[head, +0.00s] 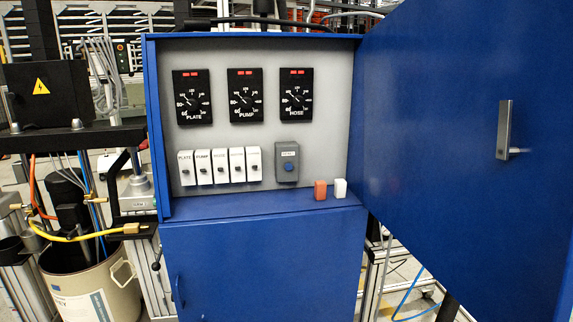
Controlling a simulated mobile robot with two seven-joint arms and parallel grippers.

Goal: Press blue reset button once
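The blue reset button (288,167) is a small round blue knob on a grey box (287,148) with a small label above it. The box is mounted on the light grey panel (330,100) inside the open blue cabinet (262,212). It sits at the right end of a row of white switches (219,166). Nothing covers the button. Neither of my grippers shows in the head view.
Three black gauges (244,96) sit above the switches. The cabinet door (440,130) stands open on the right. A drum (95,285) with hoses stands at left.

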